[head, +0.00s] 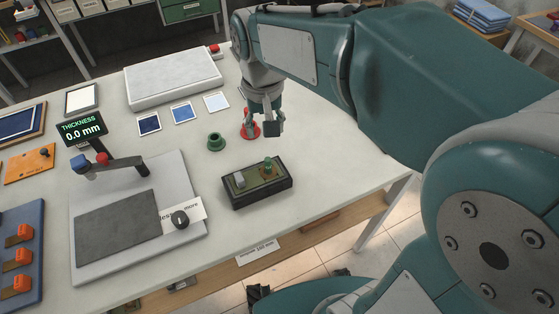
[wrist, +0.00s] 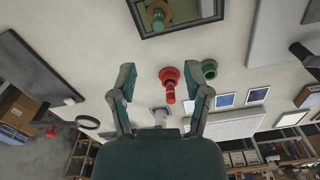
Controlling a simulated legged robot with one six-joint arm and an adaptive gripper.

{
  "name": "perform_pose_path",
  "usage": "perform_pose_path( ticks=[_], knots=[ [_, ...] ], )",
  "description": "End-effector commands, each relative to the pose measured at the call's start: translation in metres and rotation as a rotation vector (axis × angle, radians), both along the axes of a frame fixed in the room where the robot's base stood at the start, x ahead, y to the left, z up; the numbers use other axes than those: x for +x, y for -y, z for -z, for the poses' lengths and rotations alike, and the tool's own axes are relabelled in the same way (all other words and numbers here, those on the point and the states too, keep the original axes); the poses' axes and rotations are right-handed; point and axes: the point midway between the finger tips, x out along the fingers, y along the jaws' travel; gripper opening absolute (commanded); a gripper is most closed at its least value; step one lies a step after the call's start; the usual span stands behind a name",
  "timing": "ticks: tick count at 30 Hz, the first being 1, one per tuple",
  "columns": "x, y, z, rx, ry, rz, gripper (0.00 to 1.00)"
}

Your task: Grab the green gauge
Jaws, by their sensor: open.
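A green gauge-like piece (head: 268,165) stands upright on a brass-coloured block in a black-rimmed tray (head: 237,203). The wrist view shows this green piece (wrist: 158,19) at the top edge, beyond my fingertips. A green ring-shaped holder (head: 216,141) stands on the table left of my gripper; the holder also shows in the wrist view (wrist: 209,69), and its middle looks empty. A red piece in a red flanged holder (head: 246,130) is partly hidden by my gripper (head: 270,127). In the wrist view, my gripper (wrist: 161,80) is open and empty, with the red piece (wrist: 170,84) appearing between its fingers.
Blue and white sample cards (head: 183,113) and a white slab (head: 172,79) lie behind. The table's right edge is near the black tray.

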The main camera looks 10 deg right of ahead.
Motion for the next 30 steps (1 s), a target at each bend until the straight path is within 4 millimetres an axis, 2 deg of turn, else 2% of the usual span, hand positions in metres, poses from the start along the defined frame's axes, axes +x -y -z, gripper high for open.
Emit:
perform_pose_path(
  ticks=[4,10,17,24,30],
  knots=[
    [0.002,-0.003,0.012,-0.003,-0.011,-0.001,0.62],
    [0.001,-0.002,0.045,-0.003,-0.011,-0.001,0.62],
    [0.000,-0.002,0.065,-0.003,-0.009,-0.001,0.62],
    [-0.002,-0.001,0.101,-0.003,-0.010,-0.001,0.62],
    [-0.002,-0.001,0.110,-0.002,-0.006,-0.001,0.62]
  ],
)
